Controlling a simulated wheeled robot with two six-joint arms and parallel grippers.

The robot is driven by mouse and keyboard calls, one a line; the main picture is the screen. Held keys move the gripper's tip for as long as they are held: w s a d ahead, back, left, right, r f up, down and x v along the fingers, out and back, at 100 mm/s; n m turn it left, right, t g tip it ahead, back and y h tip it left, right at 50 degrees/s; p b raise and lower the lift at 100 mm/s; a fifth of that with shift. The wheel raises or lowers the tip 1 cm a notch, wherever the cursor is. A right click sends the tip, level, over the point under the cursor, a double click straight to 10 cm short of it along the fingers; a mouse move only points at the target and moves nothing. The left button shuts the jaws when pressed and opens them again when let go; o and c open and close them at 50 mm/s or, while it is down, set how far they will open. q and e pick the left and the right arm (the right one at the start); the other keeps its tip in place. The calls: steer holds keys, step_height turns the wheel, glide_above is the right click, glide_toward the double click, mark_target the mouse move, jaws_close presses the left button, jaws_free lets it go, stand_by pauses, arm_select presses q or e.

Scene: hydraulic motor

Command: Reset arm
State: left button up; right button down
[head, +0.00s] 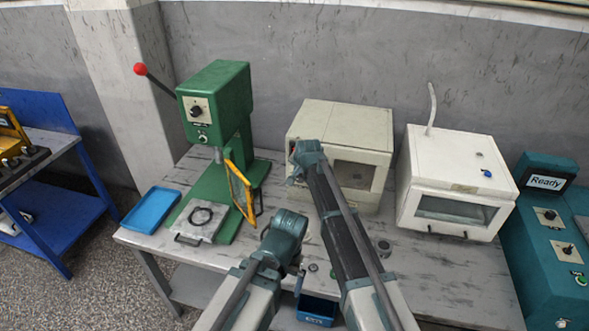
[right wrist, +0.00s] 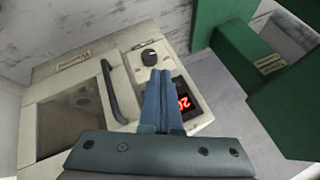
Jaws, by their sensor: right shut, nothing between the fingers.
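My right arm reaches across the table, and its gripper (head: 293,170) is in front of the left side of a beige oven-like machine (head: 312,121). In the right wrist view the fingers of my right gripper (right wrist: 165,92) are shut together with nothing between them. They point at the control panel of the beige machine (right wrist: 40,78), partly covering its red display (right wrist: 184,104). I cannot tell whether they touch it. My left arm (head: 284,232) is bent low over the front of the table; its fingers are not clear to see.
A green press (head: 222,95) with a yellow-framed guard stands left, beside a blue tray (head: 150,209). A white chamber (head: 466,160) stands right of the beige machine, then a teal "Ready" console (head: 536,235). A blue bin (head: 317,309) is at the table's front.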

steer(key=shift+s+a+r, duration=0.15)
steer(key=shift+r, duration=0.15)
steer(key=s+d+f+n+g+h, duration=0.1)
steer(key=s+d+f+n+g, duration=0.1)
steer(key=s+d, duration=0.75)
steer(key=s+d+f+n+g, duration=0.15)
steer(key=s+d, duration=0.25)
steer(key=s, duration=1)
steer(key=s+d+f+n+g+h, duration=0.1)
steer(key=s+d+n+g, duration=0.2)
steer(key=s+d, duration=0.65)
steer(key=s+a+f+n+b, duration=0.1)
steer(key=s+a+f+b, duration=0.1)
steer(key=a, duration=0.4)
steer(key=s+a+f+n+h+b, duration=0.1)
steer(key=s+a+f+n+b, duration=0.1)
steer(key=s+a, duration=0.3)
steer(key=shift+s+a+f+g+b, duration=0.15)
steer(key=shift+a+f+g+b, duration=0.35)
steer(key=shift+a, duration=0.75)
